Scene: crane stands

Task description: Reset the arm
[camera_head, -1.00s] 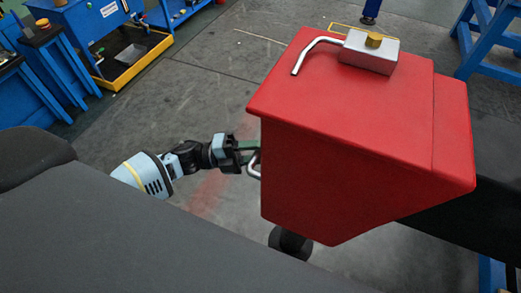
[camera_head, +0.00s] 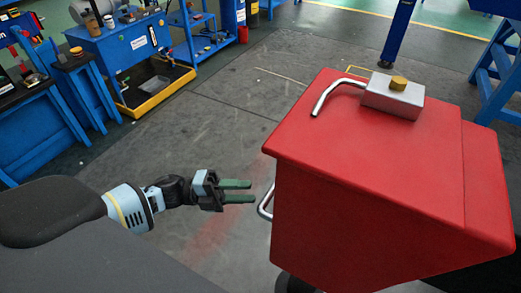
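My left gripper (camera_head: 238,191) is in the head view, left of the red box-shaped body (camera_head: 375,190). Its two green fingers are parallel with a gap between them, and nothing is held. The fingertips point right, a little apart from the curved metal handle (camera_head: 266,203) on the left side of the red body. My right gripper is not in view.
A metal block (camera_head: 392,97) with a yellow knob and a bent rod lies on top of the red body. Blue workbenches (camera_head: 120,45) stand at the upper left and blue stands (camera_head: 496,75) at the upper right. Grey floor between is clear.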

